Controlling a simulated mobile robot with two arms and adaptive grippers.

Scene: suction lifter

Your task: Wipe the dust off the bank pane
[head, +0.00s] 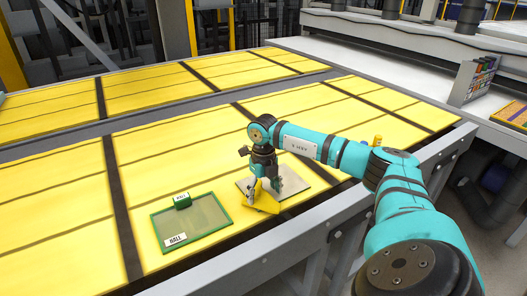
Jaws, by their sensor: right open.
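A green-framed pane (205,222) with a dull, greyish see-through middle lies flat on the yellow table, left of my right gripper. A white label sits at its lower left corner, its print too small to read surely. A small green block (182,201) with a white label stands at its far edge. My right gripper (263,192) points down, open, over a pale grey plate (294,178). A yellow folded piece (266,203), perhaps a cloth, is at its fingertips; I cannot tell whether they touch it. Which pane is the bank pane is unclear. My left gripper is out of view.
The yellow slatted table (60,215) has dark cross strips and a grey front rail (290,236). Its left and far parts are clear. A small yellow knob (378,139) shows behind my right arm. A rack of coloured items (479,79) stands at the right.

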